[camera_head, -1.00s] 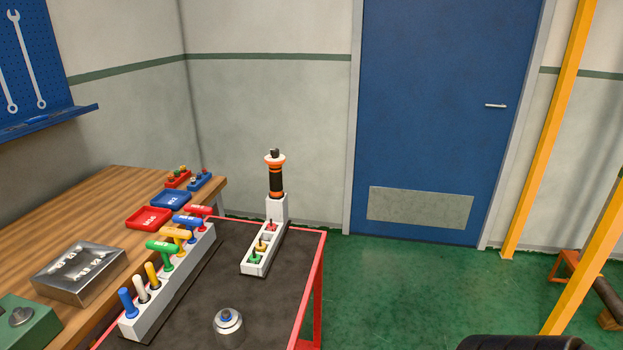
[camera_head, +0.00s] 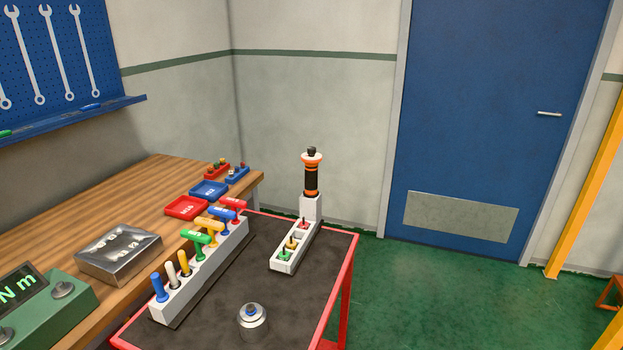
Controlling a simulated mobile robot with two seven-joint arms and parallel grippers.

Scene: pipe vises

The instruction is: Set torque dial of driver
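The driver (camera_head: 311,178), black with orange bands and a dark tip on top, stands upright in the tall end of a white holder (camera_head: 287,266). The holder sits on the dark top of a red-framed cart (camera_head: 226,313). Small red, yellow and green bits (camera_head: 291,243) stand in the holder's lower part. Dial markings on the driver are too small to read. A green box with a lit display reading "N m" (camera_head: 18,290) is at the lower left, partly cut off. Neither of my grippers is in view.
A white rack (camera_head: 183,297) with several coloured handles stands along the cart's left side. A metal weight-like piece (camera_head: 253,320) sits near the front. The wooden bench (camera_head: 120,213) holds a metal case (camera_head: 119,252), a red tray (camera_head: 187,207) and a blue tray (camera_head: 209,190). Green floor right of the cart is open.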

